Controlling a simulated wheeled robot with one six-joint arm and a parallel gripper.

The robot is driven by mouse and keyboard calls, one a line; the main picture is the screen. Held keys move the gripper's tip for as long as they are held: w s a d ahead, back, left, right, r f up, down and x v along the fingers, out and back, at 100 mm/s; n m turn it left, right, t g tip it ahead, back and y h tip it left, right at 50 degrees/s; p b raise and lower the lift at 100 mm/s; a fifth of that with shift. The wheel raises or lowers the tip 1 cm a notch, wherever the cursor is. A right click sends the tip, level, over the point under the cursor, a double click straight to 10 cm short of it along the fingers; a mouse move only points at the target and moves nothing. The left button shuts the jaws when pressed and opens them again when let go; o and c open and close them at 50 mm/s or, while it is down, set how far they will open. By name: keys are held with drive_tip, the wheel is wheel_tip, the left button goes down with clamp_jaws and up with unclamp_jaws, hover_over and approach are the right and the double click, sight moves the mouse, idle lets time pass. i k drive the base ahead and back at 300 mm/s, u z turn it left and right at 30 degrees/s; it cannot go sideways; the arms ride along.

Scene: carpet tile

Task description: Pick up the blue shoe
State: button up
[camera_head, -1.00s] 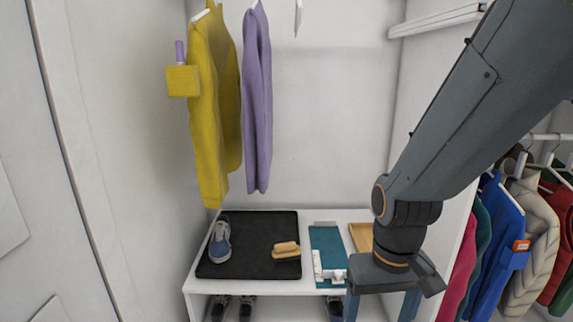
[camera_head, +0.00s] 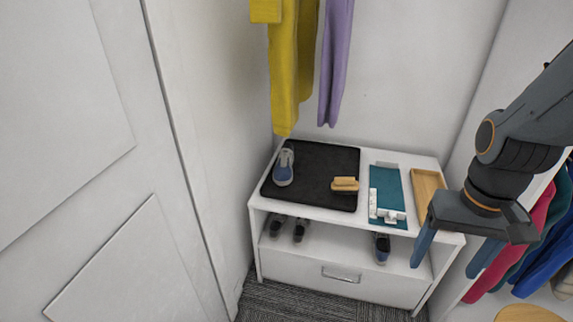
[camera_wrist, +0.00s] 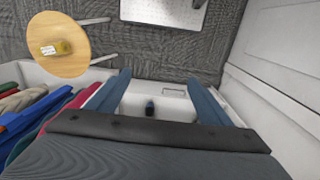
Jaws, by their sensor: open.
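A blue shoe (camera_head: 284,168) with a grey opening sits at the left of the black mat (camera_head: 315,160) on top of the white bench. Another dark blue shoe (camera_head: 381,248) stands on the shelf under the bench top. A small dark blue shoe (camera_wrist: 150,108) shows between my fingers in the wrist view, some way off; it appears to be the shelf one. My gripper (camera_head: 455,250) is open and empty in front of the bench's right end, well to the right of the shoe on the mat. Its two blue fingers (camera_wrist: 158,78) are spread wide in the wrist view.
A brush (camera_head: 345,184) lies on the mat. A teal mat (camera_head: 386,180) with white items and a wooden tray (camera_head: 426,186) are to its right. Dark shoes (camera_head: 300,229) stand on the shelf. A yellow garment (camera_head: 290,80) hangs above. A round wooden table (camera_wrist: 58,45) stands on the carpet.

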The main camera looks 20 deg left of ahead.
sight(282, 174)
drive_tip(key=u, duration=0.35)
drive_tip(key=k, duration=0.5)
drive_tip(key=u, duration=1.25)
drive_tip(key=i, duration=0.9)
drive_tip(key=z, duration=0.45)
